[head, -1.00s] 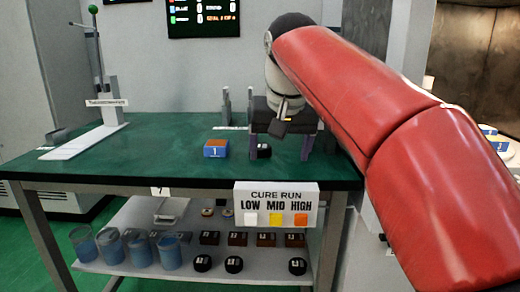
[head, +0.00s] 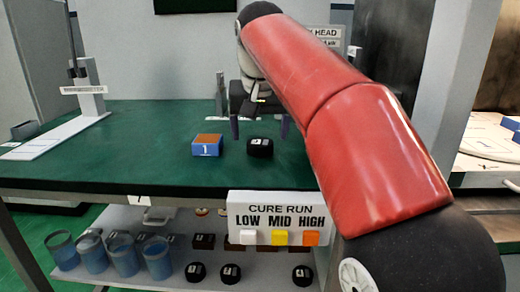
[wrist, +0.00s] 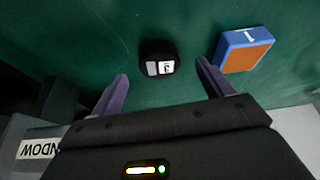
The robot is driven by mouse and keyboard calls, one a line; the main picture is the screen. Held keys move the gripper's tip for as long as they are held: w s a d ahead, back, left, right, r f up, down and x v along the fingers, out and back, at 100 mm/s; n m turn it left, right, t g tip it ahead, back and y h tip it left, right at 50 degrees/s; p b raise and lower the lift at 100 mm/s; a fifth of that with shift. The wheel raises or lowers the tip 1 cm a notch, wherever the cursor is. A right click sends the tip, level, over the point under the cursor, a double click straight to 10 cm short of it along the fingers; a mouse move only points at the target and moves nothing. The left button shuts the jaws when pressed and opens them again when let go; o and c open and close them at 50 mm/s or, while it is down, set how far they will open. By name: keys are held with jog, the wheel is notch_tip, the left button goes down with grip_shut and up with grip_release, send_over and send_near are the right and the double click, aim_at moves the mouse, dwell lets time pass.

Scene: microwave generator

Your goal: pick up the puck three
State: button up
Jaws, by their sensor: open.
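A black puck (head: 260,147) with a white label lies on the green table, just right of a blue block. It also shows in the wrist view (wrist: 158,58), where its number is too small to read surely. My gripper (head: 259,127) is open and empty, with its two purple fingers spread behind the puck in the head view. In the wrist view the fingertips (wrist: 161,86) sit either side of the puck's line, and the puck lies just beyond them, apart from both. More black pucks (head: 230,273) stand on the lower shelf; their numbers are unclear.
The blue block (head: 207,146), marked 1 with an orange-brown top, is close to the puck and near one finger in the wrist view (wrist: 245,50). A CURE RUN sign (head: 277,217) hangs at the table's front edge. Blue cups (head: 123,256) stand on the shelf.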

aim_at(260, 143)
jog(key=x, duration=0.3)
jog(key=shift+w+d+f, duration=0.1)
jog(key=shift+w+f, duration=0.1)
jog(key=shift+w, duration=0.05)
jog(key=c, duration=1.1)
jog(key=shift+r, duration=0.1)
